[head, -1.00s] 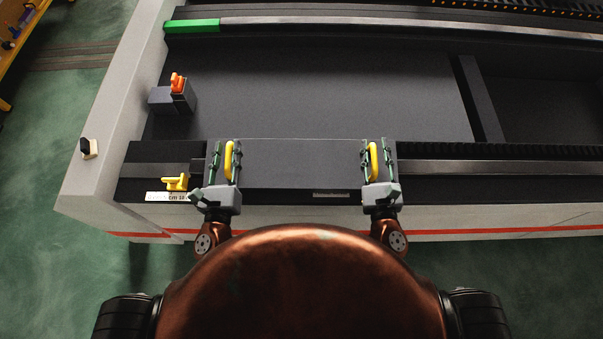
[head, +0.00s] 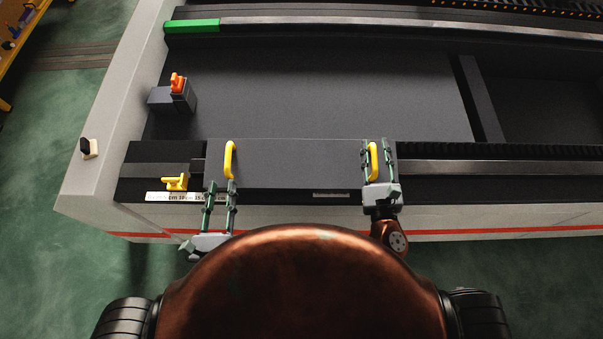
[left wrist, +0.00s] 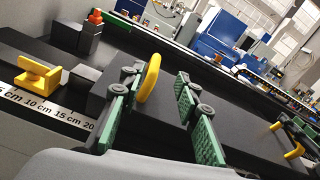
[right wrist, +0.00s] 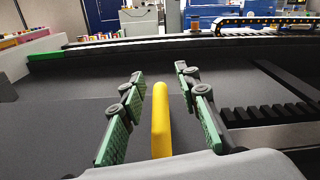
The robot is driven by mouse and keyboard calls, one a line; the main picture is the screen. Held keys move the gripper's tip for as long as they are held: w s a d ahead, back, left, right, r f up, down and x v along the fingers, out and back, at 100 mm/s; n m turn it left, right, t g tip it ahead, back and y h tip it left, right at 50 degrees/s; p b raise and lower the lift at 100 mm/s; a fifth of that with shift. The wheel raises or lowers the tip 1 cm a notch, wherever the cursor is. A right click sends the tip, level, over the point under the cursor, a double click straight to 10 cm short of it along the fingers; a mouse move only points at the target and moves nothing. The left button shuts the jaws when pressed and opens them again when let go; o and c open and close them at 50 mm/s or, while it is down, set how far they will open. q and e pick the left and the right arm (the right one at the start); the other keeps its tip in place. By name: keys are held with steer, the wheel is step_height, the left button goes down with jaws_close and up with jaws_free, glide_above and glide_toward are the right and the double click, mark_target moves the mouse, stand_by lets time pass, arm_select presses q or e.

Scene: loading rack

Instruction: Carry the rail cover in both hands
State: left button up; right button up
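The rail cover (head: 295,165) is a dark grey box-shaped piece lying over the front rail, with a yellow handle at each end. My left gripper (head: 220,184) is open and empty, short of the left handle (head: 229,160); in the left wrist view that handle (left wrist: 149,78) stands beyond its spread fingers. My right gripper (head: 376,148) is open, with its fingers on either side of the right handle (head: 373,161). In the right wrist view this handle (right wrist: 160,120) stands between the green finger pads, with gaps on both sides.
A yellow clamp (head: 176,184) and a centimetre scale (head: 172,197) sit left of the cover. An orange-topped grey block (head: 178,92) stands farther back. A black toothed strip (head: 500,151) runs to the right. The bed behind the cover is clear.

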steer(key=s, duration=1.2)
steer(key=shift+a+r, duration=0.15)
steer(key=shift+r, duration=0.05)
arm_select(q)
steer(key=s+a, duration=0.3)
steer(key=a, duration=0.2)
steer(key=shift+a+p, duration=0.15)
steer(key=shift+p, duration=0.25)
arm_select(e)
steer(key=shift+r, duration=0.5)
arm_select(q)
steer(key=shift+s+r+p, duration=0.1)
steer(key=shift+r+p, duration=0.5)
steer(key=shift+r, duration=0.05)
arm_select(e)
steer(key=s+d, duration=0.3)
steer(key=d, duration=0.2)
